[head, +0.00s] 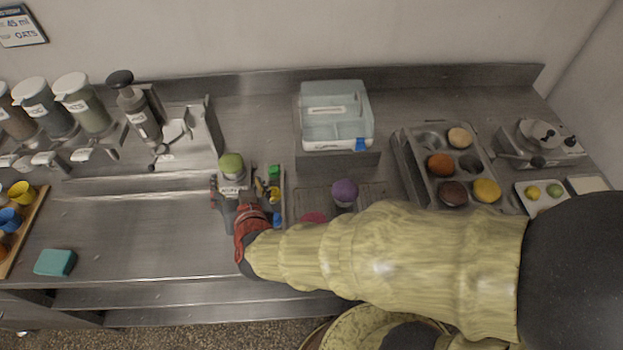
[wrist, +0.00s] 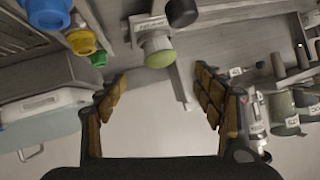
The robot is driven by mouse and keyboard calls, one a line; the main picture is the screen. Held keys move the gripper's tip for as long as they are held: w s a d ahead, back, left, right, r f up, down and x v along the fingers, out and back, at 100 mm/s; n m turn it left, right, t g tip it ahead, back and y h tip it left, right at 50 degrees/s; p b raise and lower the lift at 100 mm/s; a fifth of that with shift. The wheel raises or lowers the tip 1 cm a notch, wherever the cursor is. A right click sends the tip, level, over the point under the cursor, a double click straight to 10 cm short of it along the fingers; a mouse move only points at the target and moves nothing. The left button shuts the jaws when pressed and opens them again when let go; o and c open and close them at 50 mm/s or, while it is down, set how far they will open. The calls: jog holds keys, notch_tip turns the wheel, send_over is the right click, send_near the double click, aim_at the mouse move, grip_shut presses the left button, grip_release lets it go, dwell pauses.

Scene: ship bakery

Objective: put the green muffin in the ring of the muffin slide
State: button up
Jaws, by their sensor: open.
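The green muffin (head: 232,164) has a domed green top above a pale grey body. It stands upright at a grey part with a white label (head: 233,190), which may be the muffin slide. In the wrist view the green muffin (wrist: 158,58) shows ahead of my fingertips, near the middle of the gap, with the labelled part (wrist: 150,23) behind it. My gripper (head: 238,190) is open and empty, its fingers spread on either side; it also shows in the wrist view (wrist: 160,82). I cannot tell whether the muffin sits inside a ring.
Small green (head: 274,171), yellow (head: 274,194) and blue (head: 277,219) pieces stand close right of my gripper. A purple muffin (head: 344,191), a clear bin (head: 336,110) and a muffin tin (head: 477,168) lie further right. Dispensers stand left.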

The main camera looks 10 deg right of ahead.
jog(key=shift+r, duration=0.1)
jog(key=s+d+r+n+g+y, duration=0.2)
jog(key=s+d+r+g, duration=0.1)
jog(key=d+r, duration=0.5)
jog(key=s+d+r+g+h, duration=0.2)
jog(key=s+d+g+h, duration=0.1)
jog(key=s+d, duration=1.1)
jog(key=d+h, duration=0.1)
jog(key=d, duration=0.2)
jog(key=shift+s+d+r+m+g, duration=0.15)
jog(key=shift+d+r+m+g, duration=0.05)
jog(key=shift+d+m+g, duration=0.2)
jog(key=shift+a, duration=0.1)
